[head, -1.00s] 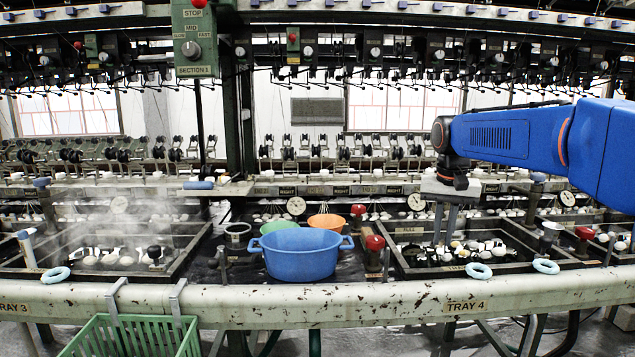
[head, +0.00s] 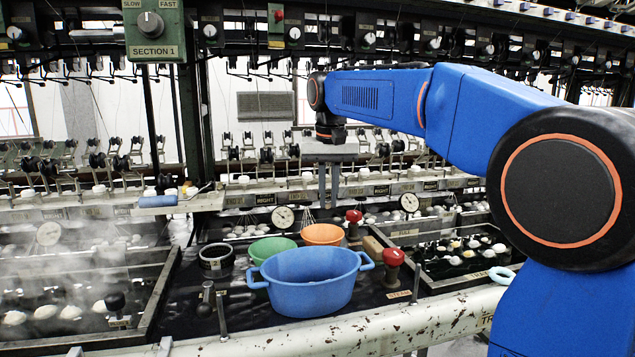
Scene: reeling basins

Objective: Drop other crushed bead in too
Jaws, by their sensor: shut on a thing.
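My gripper (head: 329,205) points straight down, its two fingers close together, above the group of bowls. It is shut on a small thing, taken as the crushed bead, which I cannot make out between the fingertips. Below the fingertips in the picture is the orange bowl (head: 323,232). The green bowl (head: 272,248) stands to its left. The large blue two-handled tub (head: 308,290) stands in front of both. The floors of the bowls and tub are largely hidden. Pale cocoons (head: 471,243) float in the dark basin at right.
A red-topped valve (head: 393,262) stands right of the tub, and another red knob (head: 354,216) behind it. A black round cup (head: 216,257) is at left. A steaming basin (head: 150,318) fills the left side. The machine's metal ledge (head: 380,335) runs along the front.

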